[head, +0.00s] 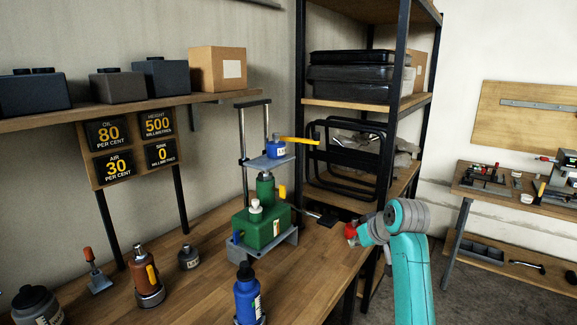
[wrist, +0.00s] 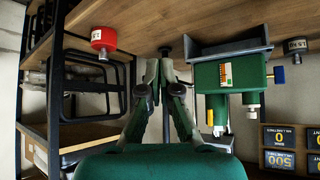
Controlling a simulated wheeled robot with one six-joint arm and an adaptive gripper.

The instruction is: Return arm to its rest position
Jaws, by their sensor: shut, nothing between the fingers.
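My arm's teal links rise at the lower right of the head view, over the bench's right end; my gripper is hidden there. In the upside-down wrist view my gripper (wrist: 160,76) shows its dark fingers together with nothing held. It points toward the wooden bench (head: 190,268). The green jack (head: 263,222) stands on its grey base at the back of the bench and also shows right of my fingers in the wrist view (wrist: 228,80). The fingers look apart from it, though the exact gap cannot be told.
A blue bottle (head: 247,297) and an orange jack (head: 146,276) stand at the front. A black-framed shelf (head: 352,103) rises behind my arm. Open floor lies to the right.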

